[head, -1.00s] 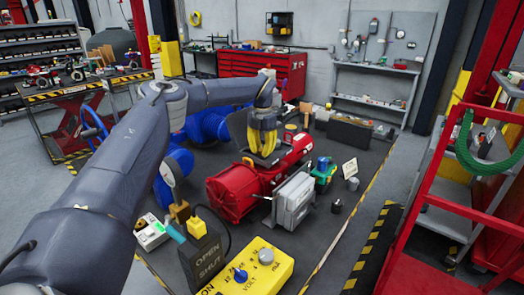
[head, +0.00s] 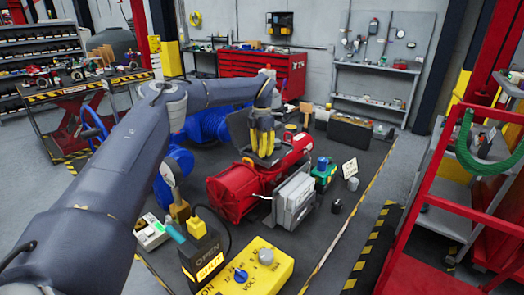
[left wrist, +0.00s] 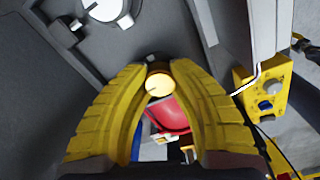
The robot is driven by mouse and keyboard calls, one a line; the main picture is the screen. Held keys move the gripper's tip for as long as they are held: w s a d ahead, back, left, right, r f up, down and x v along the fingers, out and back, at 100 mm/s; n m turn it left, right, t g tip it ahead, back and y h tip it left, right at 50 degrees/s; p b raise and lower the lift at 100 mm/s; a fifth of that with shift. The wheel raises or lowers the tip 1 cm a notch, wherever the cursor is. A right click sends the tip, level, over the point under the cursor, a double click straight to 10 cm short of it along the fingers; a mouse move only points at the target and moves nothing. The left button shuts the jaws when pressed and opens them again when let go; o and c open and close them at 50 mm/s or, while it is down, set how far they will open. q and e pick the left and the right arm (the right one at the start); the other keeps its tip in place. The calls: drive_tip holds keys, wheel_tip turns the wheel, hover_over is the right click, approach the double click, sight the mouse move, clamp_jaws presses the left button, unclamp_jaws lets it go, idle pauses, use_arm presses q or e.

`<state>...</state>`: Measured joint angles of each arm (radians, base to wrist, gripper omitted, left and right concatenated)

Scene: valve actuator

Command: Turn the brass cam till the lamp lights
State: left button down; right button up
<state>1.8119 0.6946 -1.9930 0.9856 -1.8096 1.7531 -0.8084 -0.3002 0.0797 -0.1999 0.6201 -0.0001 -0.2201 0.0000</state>
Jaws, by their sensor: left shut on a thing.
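In the left wrist view the brass cam (left wrist: 159,83) shows as a bright round face between the yellow fingers of my left gripper (left wrist: 158,70). The gripper is shut on it. In the head view my left gripper (head: 263,140) points down on top of the red valve actuator (head: 232,196) and hides the cam there. The dark lamp box (head: 203,252) stands at the front, marked OPEN above and SHUT below. Its SHUT field (head: 210,267) glows yellow, and its OPEN field is dark. My right gripper is out of view.
A yellow control box (head: 265,262) with a blue knob stands beside the lamp box. A grey box (head: 293,200) is fixed to the actuator's front side. The dark bench top is clear at the front right.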

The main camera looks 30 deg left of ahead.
use_arm(q)
drive_tip(key=c, duration=1.3)
unclamp_jaws()
drive_tip(key=shift+r, duration=0.15)
wheel_tip(320, 180, up, 12)
drive_tip(key=shift+f, duration=0.1)
drive_tip(key=shift+f, duration=0.1)
